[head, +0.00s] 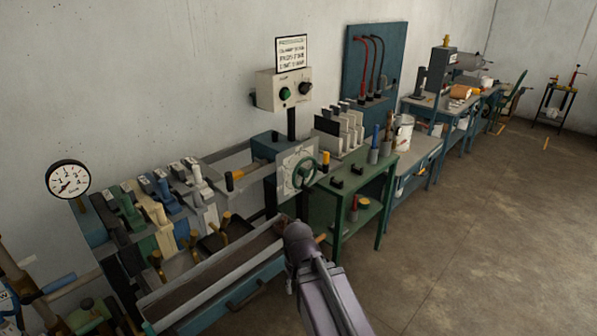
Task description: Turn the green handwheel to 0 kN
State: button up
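The green handwheel (305,172) is in the middle of the head view, upright on a pale square plate (287,160) at the right end of the long bench machine. A small tan knob (325,158) shows at its upper right rim. Markings on the plate are too small to read, so I cannot tell the wheel's setting. A round white gauge (68,179) with a dark rim and a needle stands at the left; its unit is unreadable. My arm reaches up from the bottom, its dark end below the wheel and apart from it in the picture. My gripper's fingers do not show.
A control box (284,90) with a green and a black knob stands above the wheel. A green table (376,170) with upright plates and tools is close on the right. Wooden-handled levers and a trough (215,277) lie left of my arm.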

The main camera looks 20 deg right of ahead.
aim_at(301, 170)
jog(key=i, duration=1.1)
jog(key=z, duration=0.5)
